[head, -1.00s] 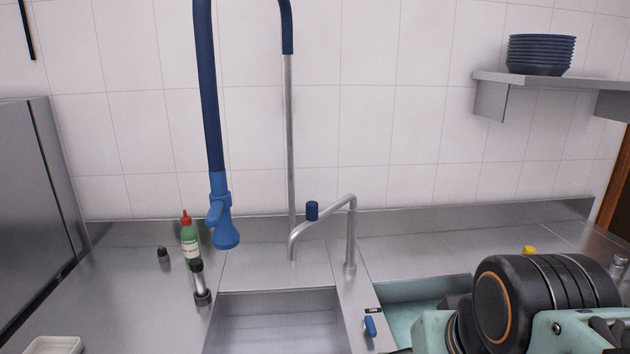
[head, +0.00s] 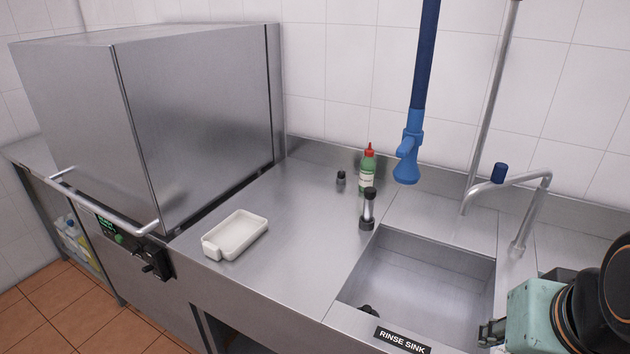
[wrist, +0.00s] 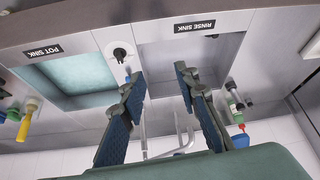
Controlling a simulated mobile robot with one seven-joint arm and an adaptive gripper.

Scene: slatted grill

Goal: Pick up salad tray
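A white rectangular tray (head: 236,235) lies on the steel counter left of the rinse sink in the head view, near the counter's front edge. It looks empty, and no other tray shows. My gripper (wrist: 183,82) shows in the wrist view with its two dark fingers spread apart and nothing between them. It points over the sinks, well to the right of the tray. In the head view only part of my arm shows at the lower right, and the fingertips are hard to make out.
A rinse sink (head: 420,265) opens right of the tray. A green bottle (head: 367,170), a pepper mill (head: 367,208) and a small shaker (head: 341,178) stand behind. A blue spray hose (head: 409,150) hangs above. A steel dishwasher (head: 190,120) stands left. Counter around the tray is clear.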

